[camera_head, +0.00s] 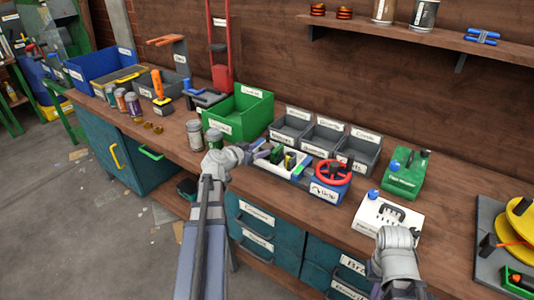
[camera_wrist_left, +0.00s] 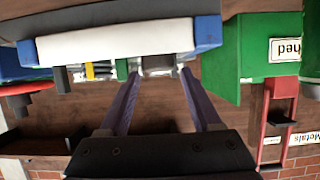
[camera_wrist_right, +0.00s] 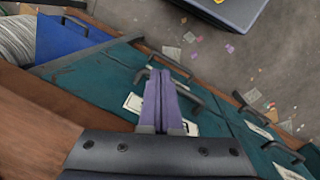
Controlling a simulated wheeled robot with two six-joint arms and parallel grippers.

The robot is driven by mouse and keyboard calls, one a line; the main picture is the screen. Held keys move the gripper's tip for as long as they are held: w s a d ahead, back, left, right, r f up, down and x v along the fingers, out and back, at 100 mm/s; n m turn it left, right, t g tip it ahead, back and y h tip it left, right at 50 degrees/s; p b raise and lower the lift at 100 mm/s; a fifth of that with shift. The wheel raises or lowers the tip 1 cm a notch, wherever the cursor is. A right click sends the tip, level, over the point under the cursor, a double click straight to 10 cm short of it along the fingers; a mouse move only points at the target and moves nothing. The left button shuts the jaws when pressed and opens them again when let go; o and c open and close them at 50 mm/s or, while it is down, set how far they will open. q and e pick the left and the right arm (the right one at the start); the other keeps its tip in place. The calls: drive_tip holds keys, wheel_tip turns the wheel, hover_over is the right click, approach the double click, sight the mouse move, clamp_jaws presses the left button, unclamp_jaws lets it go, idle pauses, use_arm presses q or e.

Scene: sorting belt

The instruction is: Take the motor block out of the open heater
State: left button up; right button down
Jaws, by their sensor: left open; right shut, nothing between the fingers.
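An open white casing with blue ends (camera_head: 268,165), which looks like the open heater, sits on the bench left of a red handwheel (camera_head: 333,172). Green, dark and yellow parts (camera_head: 290,159) show inside it; I cannot tell for sure which is the motor block. The casing's white side (camera_wrist_left: 115,40) is close in the left wrist view, with a yellow-striped part (camera_wrist_left: 98,70) beyond it. My left gripper (camera_head: 253,151) is open and empty at the casing's left end. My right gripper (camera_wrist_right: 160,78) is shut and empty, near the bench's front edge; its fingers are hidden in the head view.
A green bin (camera_head: 240,113) stands behind left of the casing, and grey bins (camera_head: 325,138) stand behind it. Two jars (camera_head: 195,134) stand close to my left wrist. A green device (camera_head: 404,172) and a white panel (camera_head: 385,215) are to the right. Teal drawers (camera_head: 262,222) are below.

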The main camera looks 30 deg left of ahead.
sight(265, 147)
use_arm(q)
drive_tip(key=b+x, duration=0.1)
drive_tip(key=x, duration=0.4)
drive_tip(key=shift+d+r+b, duration=0.1)
drive_tip(key=shift+b, duration=0.3)
drive_tip(key=shift+r, duration=0.1)
drive_tip(key=shift+w, duration=0.1)
clamp_jaws()
